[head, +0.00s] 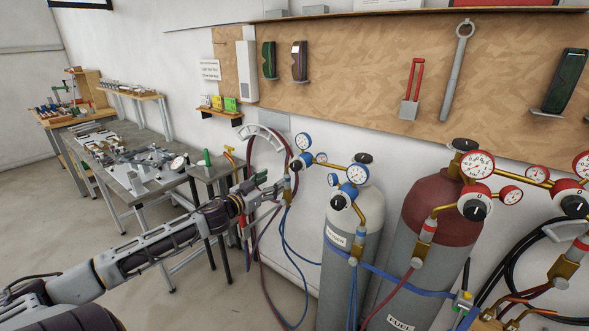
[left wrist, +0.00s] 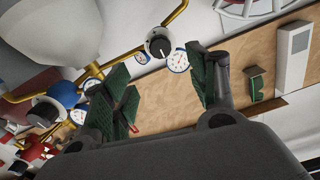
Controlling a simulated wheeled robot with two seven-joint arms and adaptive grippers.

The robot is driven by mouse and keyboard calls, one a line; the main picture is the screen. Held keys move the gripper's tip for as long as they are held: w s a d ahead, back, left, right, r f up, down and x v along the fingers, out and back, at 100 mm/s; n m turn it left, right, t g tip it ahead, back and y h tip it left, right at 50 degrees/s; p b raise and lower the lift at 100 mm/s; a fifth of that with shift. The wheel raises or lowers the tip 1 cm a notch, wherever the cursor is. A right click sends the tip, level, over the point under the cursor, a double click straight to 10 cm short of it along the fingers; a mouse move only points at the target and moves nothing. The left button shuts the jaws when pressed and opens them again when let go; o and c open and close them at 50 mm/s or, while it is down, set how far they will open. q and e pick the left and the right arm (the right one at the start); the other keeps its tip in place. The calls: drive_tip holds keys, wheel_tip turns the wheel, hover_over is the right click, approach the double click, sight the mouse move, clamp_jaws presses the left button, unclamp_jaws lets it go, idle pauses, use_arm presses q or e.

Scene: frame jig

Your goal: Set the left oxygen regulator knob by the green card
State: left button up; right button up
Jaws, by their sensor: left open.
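The left oxygen regulator (head: 303,141) has blue-rimmed gauges and a black knob (head: 296,165), left of the grey oxygen cylinder (head: 342,265). In the left wrist view a black knob with a white mark (left wrist: 160,45), apparently this one, lies beyond the space between my fingers, beside a gauge (left wrist: 178,60). The green card (head: 230,103) stands on a small wall shelf at the right end of a row of cards. My left gripper (head: 270,187) is open with green finger pads, just left of and below the knob, with no visible hold on it. My right gripper is not in view.
A second blue-gauge regulator (head: 357,174) stands to the right, then the red-topped fuel cylinder (head: 440,208) with red gauges. Hoses hang below the left regulator. A metal workbench (head: 115,160) stands at left. The floor in front is clear.

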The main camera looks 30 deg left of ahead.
sight(294, 168)
use_arm(q)
drive_tip(key=w, duration=0.7)
drive_tip(key=shift+w+d, duration=0.15)
drive_tip(key=shift+d, duration=0.1)
drive_tip(key=shift+w, duration=0.8)
drive_tip(key=shift+w+p, duration=0.3)
drive_tip(key=shift+w, duration=0.2)
drive_tip(key=shift+w+d, duration=0.15)
drive_tip(key=shift+w, duration=0.55)
drive_tip(key=shift+w+p, duration=0.3)
drive_tip(key=shift+w, duration=0.25)
drive_tip(key=shift+w+d, duration=0.1)
drive_tip(key=shift+w, duration=0.45)
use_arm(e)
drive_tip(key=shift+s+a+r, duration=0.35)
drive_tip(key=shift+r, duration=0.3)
